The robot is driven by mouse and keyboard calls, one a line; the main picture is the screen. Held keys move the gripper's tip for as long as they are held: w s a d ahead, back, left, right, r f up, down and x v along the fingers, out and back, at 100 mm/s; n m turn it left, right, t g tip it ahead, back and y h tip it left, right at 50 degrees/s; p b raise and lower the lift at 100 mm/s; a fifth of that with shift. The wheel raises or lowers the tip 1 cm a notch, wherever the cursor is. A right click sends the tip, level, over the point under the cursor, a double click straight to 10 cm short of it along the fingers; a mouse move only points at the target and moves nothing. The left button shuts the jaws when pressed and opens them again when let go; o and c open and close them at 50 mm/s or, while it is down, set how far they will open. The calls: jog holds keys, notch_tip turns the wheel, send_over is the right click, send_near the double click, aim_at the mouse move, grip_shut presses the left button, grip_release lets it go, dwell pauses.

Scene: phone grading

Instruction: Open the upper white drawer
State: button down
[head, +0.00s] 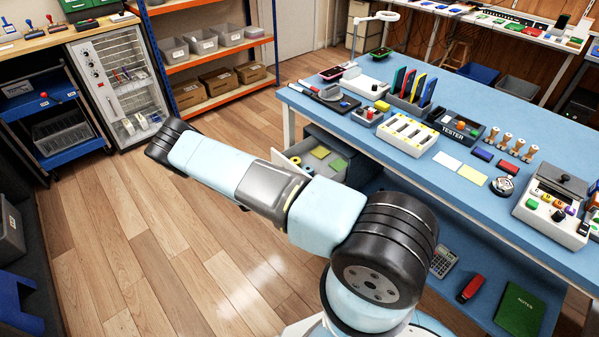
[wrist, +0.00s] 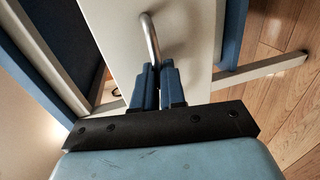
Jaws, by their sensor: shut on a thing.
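The upper white drawer (head: 290,162) stands pulled out from under the blue workbench in the head view. Its grey interior shows yellow and green pads and small items; my arm hides part of its front. In the wrist view the white drawer front (wrist: 190,30) has a bent metal bar handle (wrist: 152,38). My gripper (wrist: 157,72), with blue fingers, is shut on the end of this handle. The gripper is hidden in the head view.
The blue workbench (head: 465,205) carries phones, trays and a tester. A calculator (head: 443,261), a red item and a green notebook (head: 519,311) lie on its lower shelf. Wooden floor (head: 120,240) is clear at left. A pale bar (wrist: 265,70) runs right of the drawer front.

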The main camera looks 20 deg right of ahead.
jog(key=shift+s+a+f, duration=0.1)
jog(key=shift+s+a, duration=0.2)
jog(key=shift+a, duration=0.35)
jog(key=shift+s+a, duration=0.35)
jog(key=shift+a, duration=0.3)
jog(key=shift+s+a+f, duration=0.1)
jog(key=shift+s+a, duration=0.2)
jog(key=shift+a, duration=0.35)
jog(key=c, duration=1.2)
grip_release()
jog(key=shift+w+r, duration=0.15)
jog(key=shift+a, duration=0.15)
jog(key=v, duration=1.3)
jog(key=shift+a, duration=0.35)
